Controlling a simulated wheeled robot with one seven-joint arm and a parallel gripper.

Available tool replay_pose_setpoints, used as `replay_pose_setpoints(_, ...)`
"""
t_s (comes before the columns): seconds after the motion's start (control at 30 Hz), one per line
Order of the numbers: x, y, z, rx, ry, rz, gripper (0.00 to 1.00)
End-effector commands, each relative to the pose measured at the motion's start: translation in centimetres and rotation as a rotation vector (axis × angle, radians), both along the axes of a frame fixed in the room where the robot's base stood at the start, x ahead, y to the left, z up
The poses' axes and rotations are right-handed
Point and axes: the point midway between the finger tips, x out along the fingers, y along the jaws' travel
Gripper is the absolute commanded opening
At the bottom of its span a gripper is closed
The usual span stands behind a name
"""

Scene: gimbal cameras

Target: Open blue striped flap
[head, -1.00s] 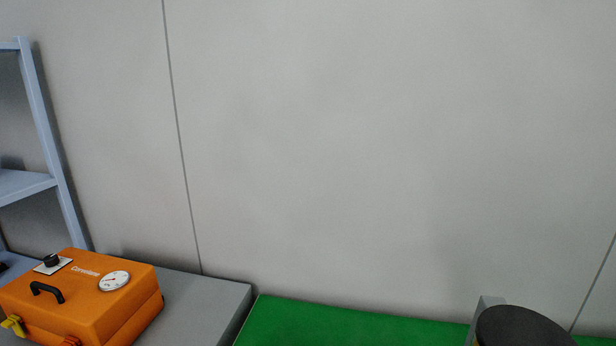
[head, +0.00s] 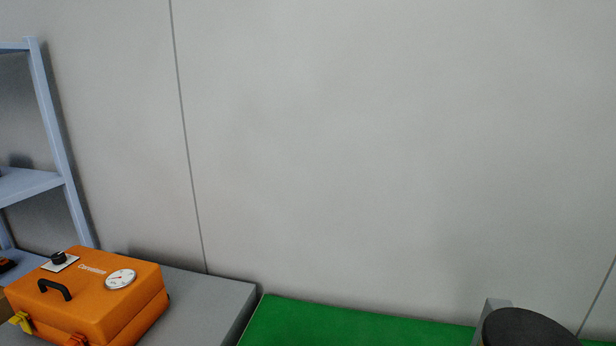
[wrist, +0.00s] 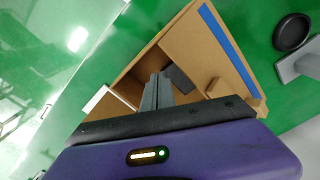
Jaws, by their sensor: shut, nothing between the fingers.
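A brown cardboard box (wrist: 147,63) is in the wrist view, seen from above over a green surface. A flap with a blue stripe (wrist: 229,48) is at its upper right and stands out to the side. My gripper (wrist: 158,78) is shut and empty, its grey fingers reaching over the box's opening, to the left of the striped flap. I cannot tell whether the fingers touch the box. A dark grey piece (wrist: 180,79) shows beside the fingers. The box is not in the head view.
An orange case (head: 88,293) with a gauge stands on a grey table (head: 205,292) at the left. A blue-grey shelf (head: 52,130) is behind it. A green surface (head: 350,325) lies at the bottom, with a dark round thing (head: 528,330) at its right.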

Motion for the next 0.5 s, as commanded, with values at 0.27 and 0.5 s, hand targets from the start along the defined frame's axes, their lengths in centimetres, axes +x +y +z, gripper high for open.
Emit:
replay_pose_setpoints(0.27, 0.01, 0.04, 0.01, 0.0, 0.0, 0.0, 0.0)
replay_pose_setpoints(0.5, 0.26, 0.99, 0.04, 0.002, -0.001, 0.003, 0.0)
